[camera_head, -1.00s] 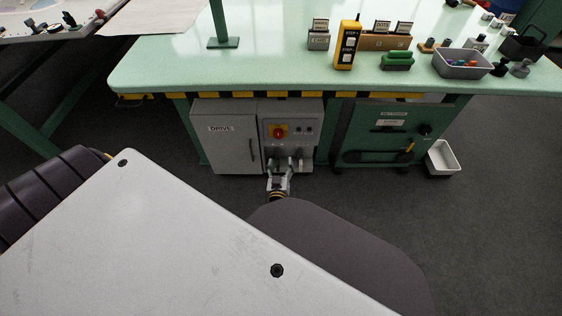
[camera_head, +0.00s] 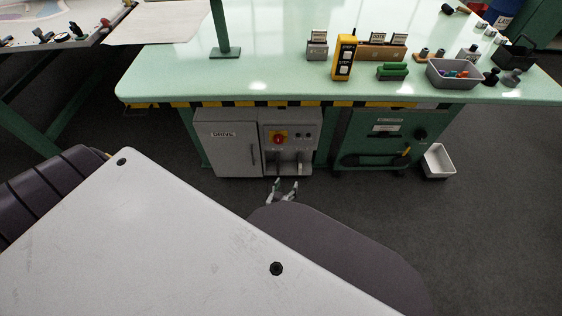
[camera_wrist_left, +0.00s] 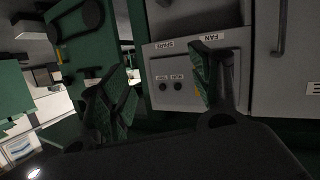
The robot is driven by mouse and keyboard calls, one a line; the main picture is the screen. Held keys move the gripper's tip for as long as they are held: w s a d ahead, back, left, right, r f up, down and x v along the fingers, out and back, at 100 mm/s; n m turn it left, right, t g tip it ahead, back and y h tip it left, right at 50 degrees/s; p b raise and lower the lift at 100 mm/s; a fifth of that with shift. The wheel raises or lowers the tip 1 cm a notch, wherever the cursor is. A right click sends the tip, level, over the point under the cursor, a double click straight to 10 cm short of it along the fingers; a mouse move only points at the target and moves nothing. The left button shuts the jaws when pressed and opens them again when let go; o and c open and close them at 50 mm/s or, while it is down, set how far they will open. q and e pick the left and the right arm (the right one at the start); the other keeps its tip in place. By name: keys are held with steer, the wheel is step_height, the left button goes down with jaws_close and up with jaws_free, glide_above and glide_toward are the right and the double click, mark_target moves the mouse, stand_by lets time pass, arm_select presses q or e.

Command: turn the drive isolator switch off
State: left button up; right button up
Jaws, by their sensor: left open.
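The drive isolator switch (camera_head: 278,138) is a red knob on a yellow plate, high on the grey control panel (camera_head: 301,140) to the right of the cabinet door marked DRIVE (camera_head: 226,150). My left gripper (camera_head: 286,184) is open and empty, below and apart from the switch, near the cabinet's lower edge. In the left wrist view the left gripper (camera_wrist_left: 160,72) has its fingers spread before an upside-down panel (camera_wrist_left: 180,98) with SPARE and FAN labels and two small black knobs. The red knob is not seen there; a finger hides part of the panel. My right gripper is out of view.
The green workbench (camera_head: 270,80) overhangs the cabinet with a black-and-yellow striped edge. A green unit (camera_head: 375,140) with a black handle stands to the right, with a pale bin (camera_head: 438,160) on the floor beyond it. The floor before the unit is clear.

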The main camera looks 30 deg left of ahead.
arm_select(q)
steer(key=s+d+f+m+g+h+p, duration=0.2)
steer(key=s+f+m+g+h+p, duration=0.1)
steer(key=s, duration=0.5)
steer(key=shift+s+d+f+g+p, duration=0.45)
steer(key=shift+f+p, duration=0.45)
steer(key=shift+f, duration=0.5)
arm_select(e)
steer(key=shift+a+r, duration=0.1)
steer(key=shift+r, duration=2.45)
